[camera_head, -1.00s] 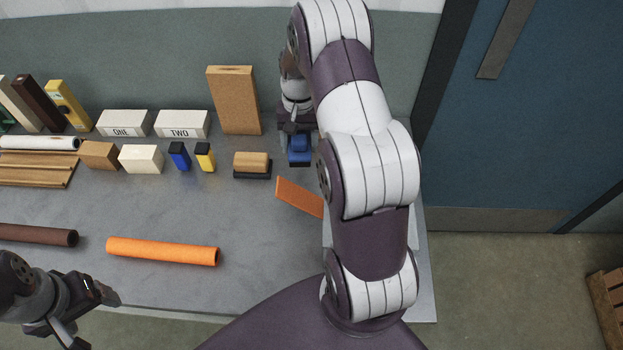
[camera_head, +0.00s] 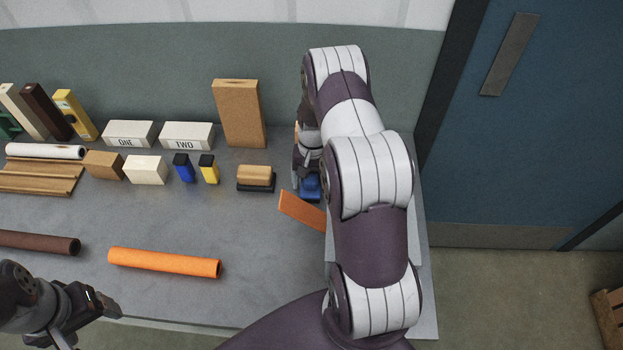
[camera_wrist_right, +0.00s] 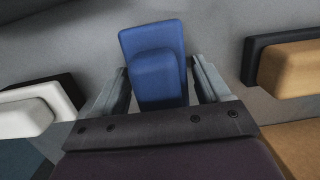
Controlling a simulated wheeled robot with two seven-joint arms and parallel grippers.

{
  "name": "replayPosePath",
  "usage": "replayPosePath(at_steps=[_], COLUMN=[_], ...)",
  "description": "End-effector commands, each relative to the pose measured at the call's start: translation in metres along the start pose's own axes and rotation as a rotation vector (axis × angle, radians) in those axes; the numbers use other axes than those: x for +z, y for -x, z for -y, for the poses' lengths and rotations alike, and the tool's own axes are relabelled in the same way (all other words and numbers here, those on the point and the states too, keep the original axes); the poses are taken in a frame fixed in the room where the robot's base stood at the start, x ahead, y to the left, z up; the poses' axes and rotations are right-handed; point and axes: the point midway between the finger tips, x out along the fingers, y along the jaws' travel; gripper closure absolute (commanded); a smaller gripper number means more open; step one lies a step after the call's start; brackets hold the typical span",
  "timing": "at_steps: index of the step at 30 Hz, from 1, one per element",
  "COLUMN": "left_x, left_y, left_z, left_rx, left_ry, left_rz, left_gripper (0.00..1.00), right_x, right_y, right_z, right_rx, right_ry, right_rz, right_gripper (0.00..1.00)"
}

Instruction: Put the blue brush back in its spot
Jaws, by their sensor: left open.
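The blue brush (camera_head: 311,190) is under my right gripper (camera_head: 309,180), partly hidden by it in the head view. In the right wrist view the blue brush (camera_wrist_right: 158,80) stands between the two fingers of the right gripper (camera_wrist_right: 160,85), which lie close along both sides of it. I cannot tell whether its underside touches the table. A brush with a tan handle and black base (camera_head: 255,177) lies to its left; it also shows at the right of the wrist view (camera_wrist_right: 290,65). My left gripper (camera_head: 95,305) is open and empty at the front left.
A thin orange brick slab (camera_head: 302,210) lies just in front of the blue brush. A white-and-black block (camera_wrist_right: 30,112) is on its other side in the wrist view. A tall tan block (camera_head: 239,113) stands behind. An orange tube (camera_head: 165,263) lies at the front; table between is clear.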

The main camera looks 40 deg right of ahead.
Motion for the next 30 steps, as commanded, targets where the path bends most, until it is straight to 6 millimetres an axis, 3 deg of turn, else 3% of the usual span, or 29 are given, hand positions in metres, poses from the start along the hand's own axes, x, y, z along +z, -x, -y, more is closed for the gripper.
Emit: replayPosePath(at_steps=[11,24,30], left_x=[0.000,0.002,0.002], left_y=[0.002,-0.013,-0.013], left_z=[0.000,0.000,0.000], left_rx=[0.000,0.000,0.000], left_ry=[0.000,0.000,0.000], left_rz=[0.000,0.000,0.000], left_gripper=[0.24,0.24,0.24], right_x=[0.000,-0.001,0.000], right_y=[0.007,0.108,0.124], right_z=[0.000,0.000,0.000], right_rx=[0.000,0.000,0.000], right_ry=[0.000,0.000,0.000], right_rz=[-0.001,-0.003,0.000], right_gripper=[0.13,0.13,0.13])
